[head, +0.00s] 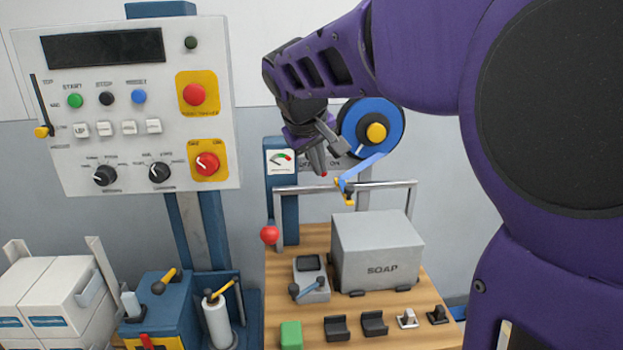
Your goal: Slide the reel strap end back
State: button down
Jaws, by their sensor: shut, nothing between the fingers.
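The reel (393,122) is a blue disc with a yellow hub, at the upper middle of the head view. Its blue strap (364,170) runs down and left from the reel. The strap end (346,188) has a yellow-orange piece and hangs at the metal rail. My gripper (325,167) points down just left of the reel and up-left of the strap end. It is shut and empty, apart from the strap in the picture. Whether it touches the reel's edge, I cannot tell.
A metal rail (385,184) crosses below the strap. Under it, a grey SOAP box (378,250) stands on a wooden table (385,312) with several small items. A gauge post (281,161) and red ball (269,235) are left of the gripper. A control panel (125,75) is further left.

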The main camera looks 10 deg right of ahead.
dwell(0.3)
jog(key=w+d+f, duration=0.5)
jog(key=w+f, duration=0.2)
jog(key=f, duration=0.2)
jog(key=shift+d, duration=0.4)
jog(key=shift+d, duration=0.1)
